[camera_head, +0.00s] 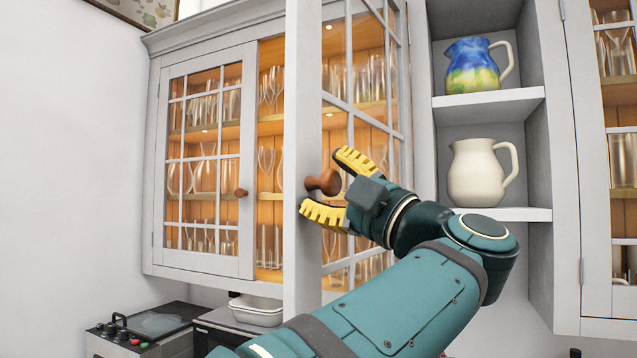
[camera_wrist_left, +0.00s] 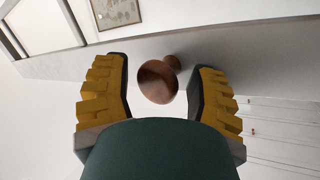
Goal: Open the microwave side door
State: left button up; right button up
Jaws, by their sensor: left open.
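A glazed cabinet door (camera_head: 304,120) stands swung open towards me, with a round brown wooden knob (camera_head: 323,182) on it. My left gripper (camera_head: 322,180) is open, with one yellow finger above the knob and one below it. In the left wrist view the knob (camera_wrist_left: 157,82) sits between the two spread fingers, with a gap on both sides. The cabinet's left glazed door (camera_head: 205,165) is shut and has its own knob (camera_head: 241,192). I cannot make out a microwave for certain. My right gripper is not in view.
Glassware stands on the lit shelves behind the panes. A painted jug (camera_head: 472,68) and a cream jug (camera_head: 478,172) stand on open shelves to the right. Below are a black appliance (camera_head: 150,330) and a white dish (camera_head: 256,312). Another glazed door (camera_head: 600,160) is at far right.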

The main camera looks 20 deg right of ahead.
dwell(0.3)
pick_arm(q)
jog(key=v, duration=1.2)
jog(key=shift+w, duration=0.1)
